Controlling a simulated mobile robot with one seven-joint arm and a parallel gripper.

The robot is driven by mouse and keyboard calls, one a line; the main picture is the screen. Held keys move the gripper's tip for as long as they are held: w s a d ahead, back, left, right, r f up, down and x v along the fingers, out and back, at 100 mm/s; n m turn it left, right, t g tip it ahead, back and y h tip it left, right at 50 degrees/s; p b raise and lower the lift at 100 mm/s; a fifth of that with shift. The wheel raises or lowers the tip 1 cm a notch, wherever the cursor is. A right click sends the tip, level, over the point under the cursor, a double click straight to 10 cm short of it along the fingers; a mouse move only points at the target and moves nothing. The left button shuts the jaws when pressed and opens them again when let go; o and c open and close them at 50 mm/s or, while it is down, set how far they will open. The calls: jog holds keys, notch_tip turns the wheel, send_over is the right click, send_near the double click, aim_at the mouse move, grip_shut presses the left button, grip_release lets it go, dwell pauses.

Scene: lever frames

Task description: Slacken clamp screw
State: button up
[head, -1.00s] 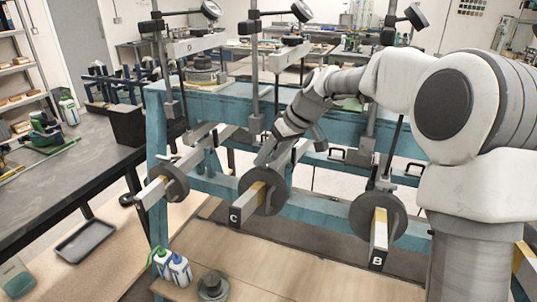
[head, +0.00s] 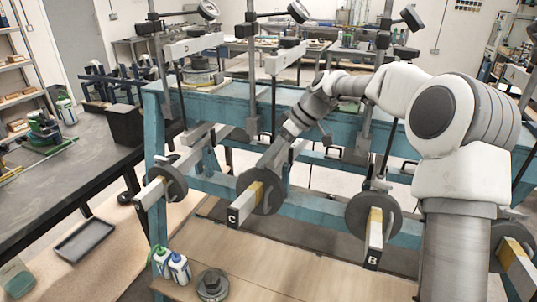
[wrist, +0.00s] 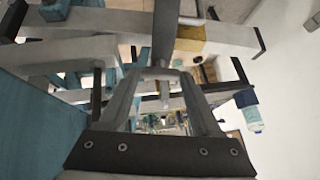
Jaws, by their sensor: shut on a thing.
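My gripper (head: 264,166) reaches down to the lever marked C, just behind its round grey weight (head: 259,191). In the wrist view my two fingers (wrist: 162,73) close in on a small pale metal piece (wrist: 165,91), which seems to be the clamp screw. A dark upright bar (wrist: 166,30) stands right beside the fingertips. The lever C arm (head: 240,208) has a yellow band and a black end plate. In the head view the fingertips and the screw are too small to make out.
Lever B (head: 375,235) with its weight stands to the right, another weighted lever (head: 165,187) to the left. The blue frame (head: 225,185) runs behind. Bottles (head: 172,265) and a loose weight (head: 212,284) sit on the wooden board below.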

jog(key=o, duration=1.4)
jog(key=shift+s, duration=0.1)
